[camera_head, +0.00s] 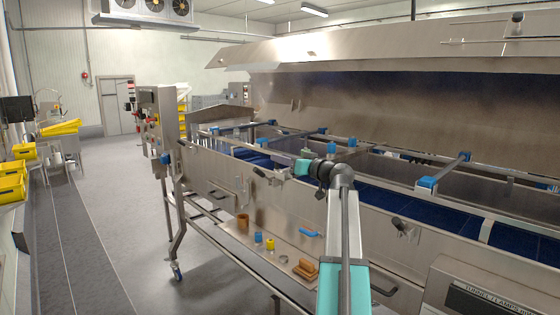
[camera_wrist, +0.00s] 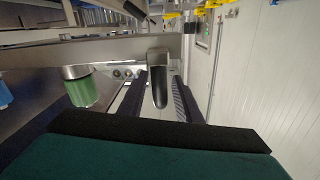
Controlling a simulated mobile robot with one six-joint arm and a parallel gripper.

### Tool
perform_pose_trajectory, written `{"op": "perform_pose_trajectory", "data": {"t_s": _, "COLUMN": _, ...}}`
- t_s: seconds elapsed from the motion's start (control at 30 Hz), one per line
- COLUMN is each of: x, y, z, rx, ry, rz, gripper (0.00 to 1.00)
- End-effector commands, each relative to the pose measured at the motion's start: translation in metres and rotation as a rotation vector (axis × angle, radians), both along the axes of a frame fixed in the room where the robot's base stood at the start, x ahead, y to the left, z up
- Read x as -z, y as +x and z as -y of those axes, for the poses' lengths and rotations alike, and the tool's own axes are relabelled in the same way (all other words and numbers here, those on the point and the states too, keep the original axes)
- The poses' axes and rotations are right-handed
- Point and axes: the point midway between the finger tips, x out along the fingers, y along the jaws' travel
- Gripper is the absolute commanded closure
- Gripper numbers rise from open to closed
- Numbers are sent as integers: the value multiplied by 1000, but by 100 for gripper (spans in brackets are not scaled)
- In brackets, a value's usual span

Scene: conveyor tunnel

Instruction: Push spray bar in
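Several dark spray bars with blue end blocks lie across the open conveyor tunnel; one (camera_head: 452,169) is right of my arm in the head view. I cannot tell which bar the task means. My gripper (camera_head: 274,170) reaches left over the tunnel's near side wall, and its fingertips are small in the head view. In the wrist view my gripper (camera_wrist: 158,100) has its two dark fingers apart. A black-ended handle (camera_wrist: 159,92) on the steel wall shows between them, with gaps at both sides. A green cylinder (camera_wrist: 83,89) is left of the fingers.
The near side wall (camera_head: 345,205) runs along the tunnel below my arm. A shelf below it holds a yellow cup (camera_head: 270,244), a blue handle (camera_head: 310,233) and a brown brush (camera_head: 305,268). The raised hood (camera_head: 380,95) stands behind. The floor (camera_head: 120,220) at left is clear.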

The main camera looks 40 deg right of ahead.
Motion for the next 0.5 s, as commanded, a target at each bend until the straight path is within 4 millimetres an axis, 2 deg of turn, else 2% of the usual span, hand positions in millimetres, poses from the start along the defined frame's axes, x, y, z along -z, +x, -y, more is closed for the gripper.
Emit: {"op": "perform_pose_trajectory", "data": {"t_s": 0.5, "x": 3, "y": -83, "z": -2, "rx": 0, "ry": -1, "rz": 1, "gripper": 69}}
